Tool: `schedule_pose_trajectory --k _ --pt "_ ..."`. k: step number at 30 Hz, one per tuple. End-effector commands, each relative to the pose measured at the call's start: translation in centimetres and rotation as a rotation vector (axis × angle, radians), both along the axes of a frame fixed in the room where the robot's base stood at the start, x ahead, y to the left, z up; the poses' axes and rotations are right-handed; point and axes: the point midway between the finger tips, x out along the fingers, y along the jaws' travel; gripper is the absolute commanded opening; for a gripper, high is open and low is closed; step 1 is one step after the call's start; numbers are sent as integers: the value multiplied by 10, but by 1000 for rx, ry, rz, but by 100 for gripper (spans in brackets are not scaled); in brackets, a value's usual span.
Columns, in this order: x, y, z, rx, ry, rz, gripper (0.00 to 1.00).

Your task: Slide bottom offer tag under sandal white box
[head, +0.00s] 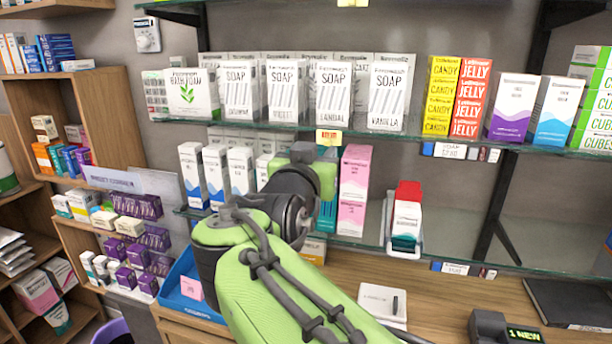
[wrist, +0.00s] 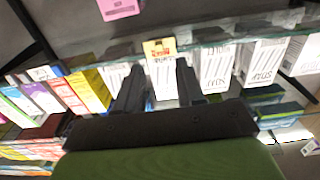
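The lower yellow offer tag (head: 328,137) with red print hangs on the glass shelf edge, below the white sandal soap box (head: 333,95). It also shows in the wrist view (wrist: 159,48), where the scene appears upside down, in front of a white box (wrist: 164,80) between my fingers. My gripper (wrist: 159,64) is open, its two dark fingers apart on either side of the tag, with nothing visibly held. Whether the fingers touch the tag cannot be told. In the head view my arm hides most of the gripper, just below this shelf edge.
Other white soap boxes (head: 388,97) stand beside the sandal box, with yellow candy boxes (head: 440,95) to the right. Another yellow tag (head: 352,3) is on the top shelf. A pink box (head: 354,190) stands on the lower shelf close to my arm.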

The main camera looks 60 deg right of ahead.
Motion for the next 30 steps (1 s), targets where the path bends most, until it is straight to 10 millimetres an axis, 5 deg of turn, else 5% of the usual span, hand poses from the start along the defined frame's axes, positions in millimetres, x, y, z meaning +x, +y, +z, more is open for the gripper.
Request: schedule_pose_trajectory --k 6,12,30 --pt "-20 58 -1 -2 -2 4 38" --pt "-31 87 -1 -1 0 0 38" --pt "-32 90 0 0 0 -1 38"
